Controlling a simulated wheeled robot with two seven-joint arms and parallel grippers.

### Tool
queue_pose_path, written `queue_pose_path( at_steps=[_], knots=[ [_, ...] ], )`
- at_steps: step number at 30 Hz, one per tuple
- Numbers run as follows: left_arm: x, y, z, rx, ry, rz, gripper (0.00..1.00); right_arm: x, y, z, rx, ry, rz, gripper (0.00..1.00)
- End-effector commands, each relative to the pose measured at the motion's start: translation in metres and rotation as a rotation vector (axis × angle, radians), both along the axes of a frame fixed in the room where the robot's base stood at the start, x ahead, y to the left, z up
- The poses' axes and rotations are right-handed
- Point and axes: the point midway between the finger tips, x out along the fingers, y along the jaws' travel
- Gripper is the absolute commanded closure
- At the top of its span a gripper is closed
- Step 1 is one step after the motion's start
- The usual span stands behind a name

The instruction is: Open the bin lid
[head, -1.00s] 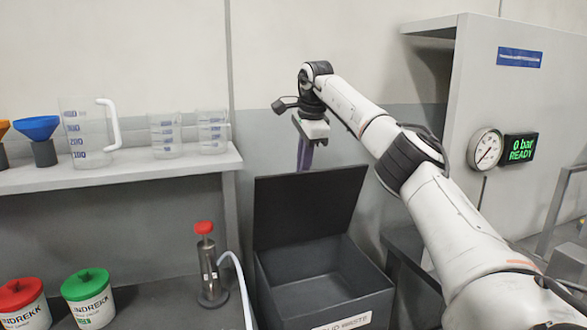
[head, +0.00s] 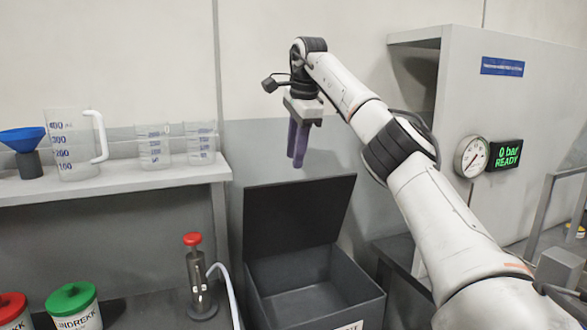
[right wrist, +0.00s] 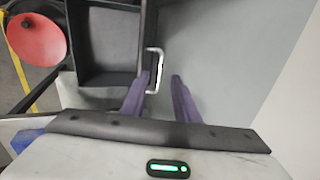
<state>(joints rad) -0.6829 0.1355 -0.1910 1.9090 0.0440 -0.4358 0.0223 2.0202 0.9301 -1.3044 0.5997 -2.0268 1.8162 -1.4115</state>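The dark grey bin (head: 315,310) stands below the shelf's right end, and its inside looks empty. Its black lid (head: 299,215) stands open, raised steeply at the back. In the right wrist view the bin (right wrist: 105,80) shows from above and the lid (right wrist: 149,32) nearly edge-on, with a pale bar handle (right wrist: 161,58) on its outer face. My right gripper (head: 297,160) points down above the lid's top edge, its purple fingers clear of it. In the wrist view the fingers (right wrist: 161,78) are apart with nothing held between them. My left gripper is not in view.
A shelf (head: 110,186) with a jug (head: 75,145), beakers and a blue funnel is at the left. A red-topped pump (head: 198,280) with a hose stands left of the bin. A cabinet (head: 480,120) with a gauge (head: 471,157) stands right. The wall above the lid is clear.

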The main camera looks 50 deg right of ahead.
Motion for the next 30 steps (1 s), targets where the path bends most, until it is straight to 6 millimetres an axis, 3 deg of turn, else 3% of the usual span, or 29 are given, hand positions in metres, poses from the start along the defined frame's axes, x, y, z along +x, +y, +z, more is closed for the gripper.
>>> queue_pose_path(
  at_steps=[3, 7, 30],
  knots=[
    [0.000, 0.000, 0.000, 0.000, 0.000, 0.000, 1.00, -0.005, 0.003, 0.018, -0.001, -0.002, 0.000, 0.72],
    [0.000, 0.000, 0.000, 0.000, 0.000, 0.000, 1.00, -0.008, 0.005, 0.028, -0.001, -0.001, 0.000, 0.72],
    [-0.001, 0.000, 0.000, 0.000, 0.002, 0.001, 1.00, -0.009, 0.005, 0.030, 0.000, 0.000, 0.000, 0.72]
  ],
)
